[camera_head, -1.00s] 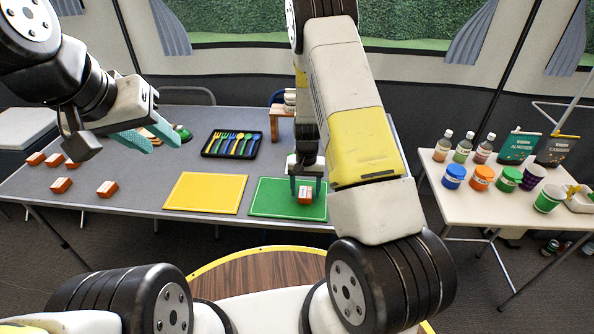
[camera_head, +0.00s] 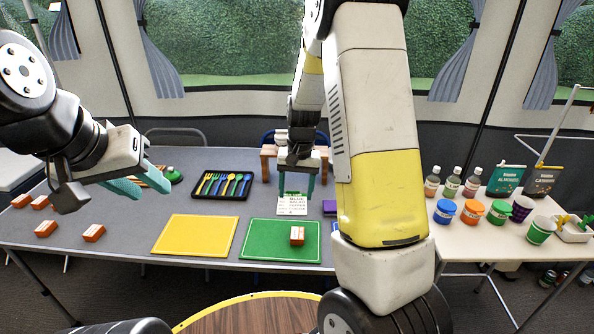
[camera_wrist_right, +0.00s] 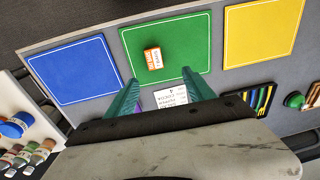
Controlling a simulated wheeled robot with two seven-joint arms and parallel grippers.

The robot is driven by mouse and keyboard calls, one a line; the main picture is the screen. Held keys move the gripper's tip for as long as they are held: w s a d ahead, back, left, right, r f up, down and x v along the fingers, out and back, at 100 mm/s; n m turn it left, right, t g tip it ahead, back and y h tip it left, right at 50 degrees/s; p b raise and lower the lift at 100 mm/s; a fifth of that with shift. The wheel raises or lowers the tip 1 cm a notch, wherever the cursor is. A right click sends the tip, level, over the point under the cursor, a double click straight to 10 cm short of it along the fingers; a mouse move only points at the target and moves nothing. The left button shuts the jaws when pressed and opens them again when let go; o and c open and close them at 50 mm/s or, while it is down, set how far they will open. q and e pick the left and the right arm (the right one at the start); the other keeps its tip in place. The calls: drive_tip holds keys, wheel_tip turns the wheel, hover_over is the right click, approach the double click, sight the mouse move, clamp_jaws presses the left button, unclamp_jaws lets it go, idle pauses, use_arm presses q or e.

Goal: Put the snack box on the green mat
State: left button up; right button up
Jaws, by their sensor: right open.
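The snack box (camera_head: 297,236), a small orange-brown box with a white label, rests on the green mat (camera_head: 265,240), towards its right side. In the right wrist view the box (camera_wrist_right: 153,59) lies wholly inside the green mat (camera_wrist_right: 190,40). My right gripper (camera_head: 296,190) is open and empty behind the mat, over a white printed card, apart from the box. Its two teal fingers (camera_wrist_right: 163,95) show spread in the right wrist view. My left gripper (camera_head: 140,187) hangs over the left part of the table, its teal fingers apart with nothing visible between them.
Several similar boxes (camera_head: 93,233) lie at the table's left. A yellow mat (camera_head: 196,235) is left of the green one; a blue mat (camera_wrist_right: 75,72) is on its other side. A cutlery tray (camera_head: 223,187) lies behind. A side table (camera_head: 480,236) holds jars and bottles.

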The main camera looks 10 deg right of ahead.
drive_tip(key=s+a+r+n+t+y, duration=0.1)
drive_tip(key=s+r, duration=0.3)
drive_tip(key=r, duration=0.4)
drive_tip(key=s+r+t+y, duration=0.1)
drive_tip(key=s+r+t, duration=0.1)
drive_tip(key=s+r, duration=0.4)
drive_tip(key=s+r+n+t, duration=0.2)
drive_tip(key=s+r, duration=0.6)
drive_tip(key=s, duration=0.5)
drive_tip(key=shift+a+r+n+t+h, duration=0.2)
drive_tip(key=shift+r+n+t+h, duration=0.1)
drive_tip(key=shift+r, duration=0.1)
